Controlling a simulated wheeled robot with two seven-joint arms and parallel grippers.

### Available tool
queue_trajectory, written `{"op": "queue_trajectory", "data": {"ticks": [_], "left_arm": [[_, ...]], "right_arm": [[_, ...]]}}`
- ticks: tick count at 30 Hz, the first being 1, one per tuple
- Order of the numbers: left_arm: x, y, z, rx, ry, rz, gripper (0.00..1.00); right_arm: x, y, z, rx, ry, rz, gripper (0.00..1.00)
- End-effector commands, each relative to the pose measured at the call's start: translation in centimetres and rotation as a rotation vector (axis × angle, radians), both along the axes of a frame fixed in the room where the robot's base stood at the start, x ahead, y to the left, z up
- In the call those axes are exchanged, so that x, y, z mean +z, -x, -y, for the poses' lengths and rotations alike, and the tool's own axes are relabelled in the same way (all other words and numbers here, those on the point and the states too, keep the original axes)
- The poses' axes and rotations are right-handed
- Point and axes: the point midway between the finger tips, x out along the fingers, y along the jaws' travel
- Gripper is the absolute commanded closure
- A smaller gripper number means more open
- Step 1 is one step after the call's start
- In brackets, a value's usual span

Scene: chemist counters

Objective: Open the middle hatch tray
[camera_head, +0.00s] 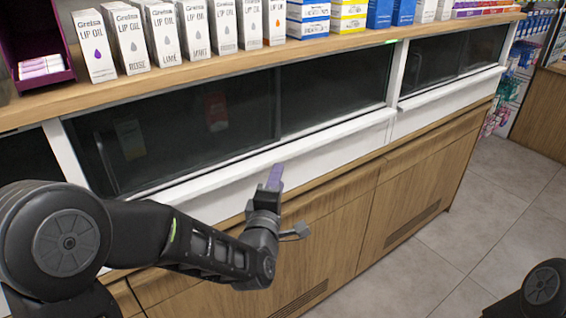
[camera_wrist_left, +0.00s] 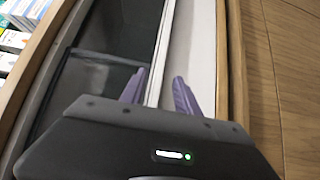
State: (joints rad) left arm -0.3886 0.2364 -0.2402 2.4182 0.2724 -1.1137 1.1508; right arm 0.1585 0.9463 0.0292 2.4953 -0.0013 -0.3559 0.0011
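The middle hatch tray (camera_head: 340,143) has a long white front with a protruding lip, below dark glass panes (camera_head: 333,88) in the wooden counter. It looks shut, its front in line with the neighbouring one. My left gripper (camera_head: 275,177) is in front of this white front, purple fingers pointing up toward the lip. In the left wrist view the two fingers (camera_wrist_left: 158,90) are apart, and the white lip (camera_wrist_left: 162,50) runs between them in the picture. I cannot tell whether they touch it. My right gripper is out of view.
Lip oil boxes (camera_head: 160,32) and other packs line the wooden shelf (camera_head: 200,70) above the glass. Wooden cabinet doors (camera_head: 335,225) are below. A neighbouring white hatch front (camera_head: 440,105) is to the right. Tiled floor (camera_head: 480,230) is clear at the right.

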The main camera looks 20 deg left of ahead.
Motion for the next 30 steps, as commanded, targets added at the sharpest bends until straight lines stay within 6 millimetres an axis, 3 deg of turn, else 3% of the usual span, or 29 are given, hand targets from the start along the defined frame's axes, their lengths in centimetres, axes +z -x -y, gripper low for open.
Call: {"op": "queue_trajectory", "data": {"ticks": [5, 18, 28, 30], "left_arm": [[0.1, -1.2, -0.1, 0.000, -0.002, -0.001, 0.62], [0.0, -7.2, -0.7, 0.000, -0.003, -0.002, 0.62], [-0.1, -7.7, -0.7, -0.001, -0.002, -0.002, 0.62], [-0.1, -7.7, -0.7, -0.001, -0.002, -0.002, 0.66]], "right_arm": [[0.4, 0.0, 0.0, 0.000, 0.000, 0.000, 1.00], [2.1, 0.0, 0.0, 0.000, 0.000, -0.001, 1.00], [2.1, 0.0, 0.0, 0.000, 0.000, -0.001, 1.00], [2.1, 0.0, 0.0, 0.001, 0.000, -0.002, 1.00]]}}
